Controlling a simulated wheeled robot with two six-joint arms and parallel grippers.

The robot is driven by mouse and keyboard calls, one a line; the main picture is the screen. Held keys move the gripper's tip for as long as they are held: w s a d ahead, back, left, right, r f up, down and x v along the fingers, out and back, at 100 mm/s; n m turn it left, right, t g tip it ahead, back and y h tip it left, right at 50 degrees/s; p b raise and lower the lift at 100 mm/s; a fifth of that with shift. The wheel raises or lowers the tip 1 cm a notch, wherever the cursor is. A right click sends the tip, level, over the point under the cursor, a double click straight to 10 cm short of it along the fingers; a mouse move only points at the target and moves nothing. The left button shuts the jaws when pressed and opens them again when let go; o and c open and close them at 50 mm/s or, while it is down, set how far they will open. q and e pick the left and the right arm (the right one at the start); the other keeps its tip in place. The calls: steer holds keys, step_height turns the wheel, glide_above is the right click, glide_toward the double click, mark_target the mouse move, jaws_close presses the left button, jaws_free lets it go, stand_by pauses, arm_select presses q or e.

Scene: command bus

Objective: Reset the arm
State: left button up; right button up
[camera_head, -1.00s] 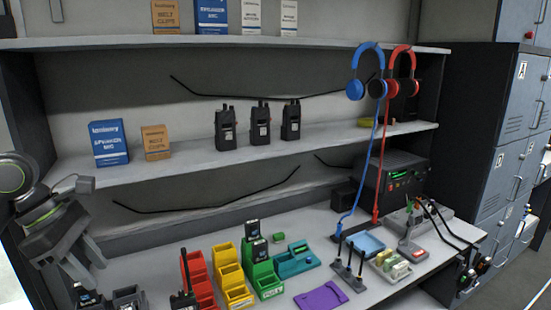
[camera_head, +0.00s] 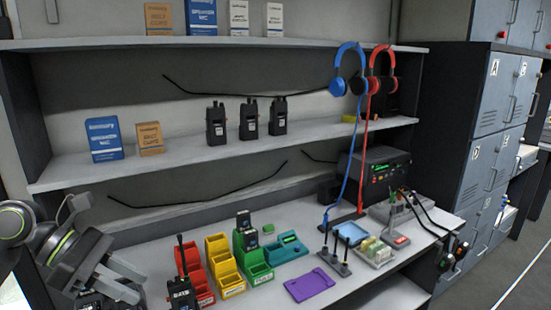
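My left gripper (camera_head: 122,285) is at the lower left, above the left end of the workbench. Its two fingers are spread apart and nothing shows between them. Dark radio holders partly show beneath it. A black radio (camera_head: 182,290) stands upright to the right of the gripper, in front of the red bins (camera_head: 199,272). My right arm and gripper are out of view.
On the bench are yellow bins (camera_head: 225,268), green bins (camera_head: 254,262), a purple tray (camera_head: 310,285) and a black base station (camera_head: 380,172). Blue headphones (camera_head: 349,65) and red headphones (camera_head: 382,70) hang above. Grey lockers (camera_head: 490,130) stand at right.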

arm_select(q)
steer(key=d+r+n+t+h, duration=0.5)
steer(key=d+n+t+h, duration=0.1)
steer(key=n+h, duration=0.35)
steer(key=w+a+f+n+t+y, duration=0.15)
steer(key=a+n+t+y, duration=0.3)
steer(key=n, duration=0.45)
steer(key=a+f+n+t+y, duration=0.3)
steer(key=n+t+y, duration=0.3)
steer(key=n, duration=0.2)
steer(key=w+a+f+n+t+y, duration=0.1)
steer(key=a+f+n+t+y, duration=0.15)
steer(key=n+t+y, duration=0.5)
steer(key=s+a+f+n+g+y, duration=0.3)
steer(key=a+f+n+g+y, duration=0.2)
steer(key=f+n+g, duration=0.4)
steer(key=s+d+f+n+g+h, duration=0.15)
steer(key=s+f+n+g, duration=0.35)
steer(key=s+f, duration=0.55)
steer(key=s+d+f+n+g, duration=0.35)
steer(key=s+f+g, duration=0.45)
steer(key=s+f, duration=0.3)
step_height(320, 180, down, 23)
steer(key=a+g, duration=0.1)
steer(key=a, duration=0.1)
steer(key=s+d+f+g+h, duration=0.1)
steer(key=s+f, duration=1.4)
steer(key=f, duration=0.1)
steer(key=shift+s+f, duration=0.15)
steer(key=shift+s, duration=0.1)
